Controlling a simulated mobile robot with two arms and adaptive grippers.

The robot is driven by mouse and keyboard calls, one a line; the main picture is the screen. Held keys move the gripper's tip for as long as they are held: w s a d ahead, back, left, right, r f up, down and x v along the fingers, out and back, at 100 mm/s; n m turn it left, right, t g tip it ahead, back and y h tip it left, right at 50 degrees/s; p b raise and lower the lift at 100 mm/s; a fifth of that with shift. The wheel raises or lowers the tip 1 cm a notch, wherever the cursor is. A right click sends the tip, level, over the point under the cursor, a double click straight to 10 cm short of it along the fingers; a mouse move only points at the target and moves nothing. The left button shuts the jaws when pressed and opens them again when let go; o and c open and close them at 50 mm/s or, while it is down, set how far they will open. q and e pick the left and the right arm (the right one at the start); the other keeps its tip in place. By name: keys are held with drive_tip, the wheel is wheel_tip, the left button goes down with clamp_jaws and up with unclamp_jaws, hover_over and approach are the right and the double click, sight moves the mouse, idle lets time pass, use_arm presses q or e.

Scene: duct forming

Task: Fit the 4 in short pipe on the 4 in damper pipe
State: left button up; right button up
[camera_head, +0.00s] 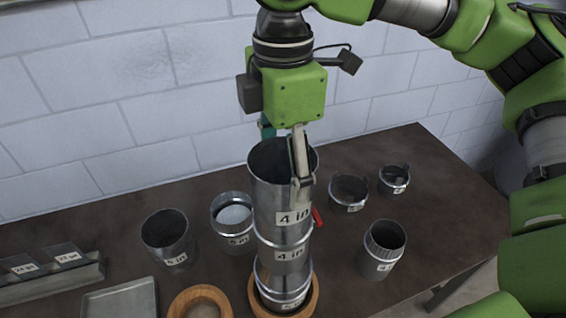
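The 4 in short pipe (268,192), a grey metal tube labelled "4 in", stands upright at the top of a stack in the middle. A second section labelled "4 in", which looks like the damper pipe (268,252), is directly below it. A red handle (318,217) shows at the stack's right side. My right gripper (301,180) comes down from above and grips the top pipe's wall at its front right. One finger lies outside the wall; the other is largely hidden. How deeply the two pipes overlap is hard to tell. My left gripper is not in view.
The stack's bottom section (268,290), labelled "5 in", sits in a wooden ring (314,300). Another ring (176,306) and a grey tray (120,300) are at the front left. Loose pipes stand left (160,243) and right (372,255). The table's right end is clear.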

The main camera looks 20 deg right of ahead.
drive_tip(key=shift+o, duration=1)
wheel_tip(320, 180, up, 12)
